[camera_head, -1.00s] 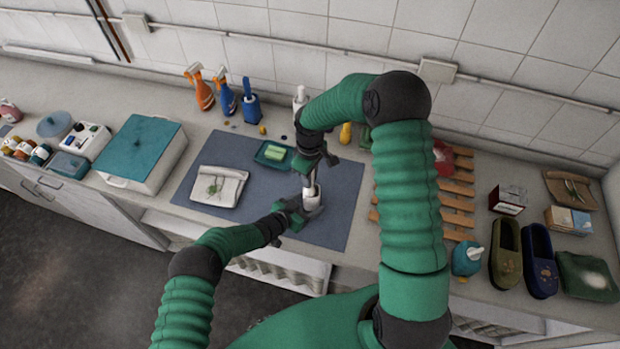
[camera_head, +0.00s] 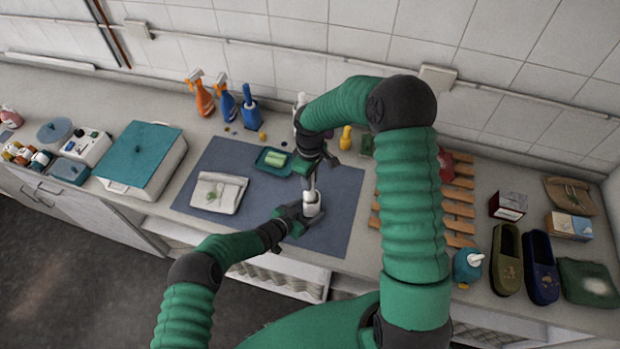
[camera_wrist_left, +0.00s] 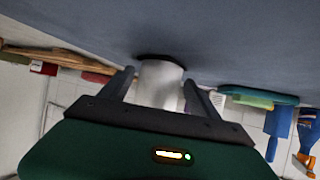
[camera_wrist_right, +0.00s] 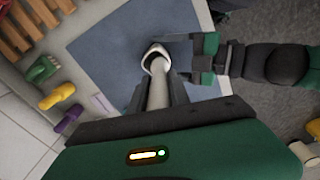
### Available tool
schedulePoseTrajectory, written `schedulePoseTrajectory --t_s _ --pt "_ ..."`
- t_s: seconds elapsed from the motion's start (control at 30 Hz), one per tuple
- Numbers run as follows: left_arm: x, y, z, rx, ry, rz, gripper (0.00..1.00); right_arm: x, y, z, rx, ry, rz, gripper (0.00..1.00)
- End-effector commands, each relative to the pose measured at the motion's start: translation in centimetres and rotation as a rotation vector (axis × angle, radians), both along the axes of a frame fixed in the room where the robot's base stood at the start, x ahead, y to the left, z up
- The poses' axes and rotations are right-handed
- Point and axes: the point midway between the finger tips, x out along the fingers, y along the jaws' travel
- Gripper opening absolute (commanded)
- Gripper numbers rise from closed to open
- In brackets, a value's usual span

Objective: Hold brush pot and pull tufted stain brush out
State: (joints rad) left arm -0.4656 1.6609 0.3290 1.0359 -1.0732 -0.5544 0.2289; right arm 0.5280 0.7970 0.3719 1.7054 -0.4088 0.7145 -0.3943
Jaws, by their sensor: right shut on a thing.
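The white brush pot (camera_head: 312,205) stands on the blue-grey mat (camera_head: 337,222). My left gripper (camera_head: 303,212) is low at the pot. In the left wrist view the pot (camera_wrist_left: 160,85) lies between its two fingers, but whether they press on it is unclear. My right gripper (camera_head: 308,168) is above the pot, shut on the pale handle of the stain brush (camera_head: 311,184). In the right wrist view the brush handle (camera_wrist_right: 157,93) runs down from between the fingers to the pot's mouth (camera_wrist_right: 156,56). The tufted end is hidden; I cannot tell how deep it sits.
A green tray with a sponge (camera_head: 275,160) and a folded cloth (camera_head: 218,192) lie left on the mat. Spray bottles (camera_head: 202,95) stand by the wall. A wooden rack (camera_head: 452,205), a soap bottle (camera_head: 468,265) and slippers (camera_head: 507,258) are at the right.

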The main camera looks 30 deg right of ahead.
Motion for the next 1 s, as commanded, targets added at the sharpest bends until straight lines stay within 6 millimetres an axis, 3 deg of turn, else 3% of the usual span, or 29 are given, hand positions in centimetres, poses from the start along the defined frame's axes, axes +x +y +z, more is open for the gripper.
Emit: schedulePoseTrajectory --t_s 0.03,0.2,0.57,0.73,1.0 --pt "0.0 0.0 0.1 -0.001 0.000 0.000 0.77 0.0 0.0 0.0 0.000 0.000 0.000 0.00" --pt "0.0 0.0 0.1 -0.001 0.000 0.000 0.96 0.0 0.0 0.0 0.000 0.000 0.000 0.00" --pt "-0.1 0.4 0.3 -0.001 0.000 0.000 0.96 0.0 0.0 0.0 0.000 0.000 0.000 0.00" --pt "-0.7 2.5 1.6 -0.001 0.002 0.001 0.96 0.0 0.0 0.0 0.000 0.000 0.000 0.00" --pt "-2.4 8.1 4.7 0.001 0.000 0.002 0.96 0.0 0.0 0.0 0.000 0.000 0.000 0.00"
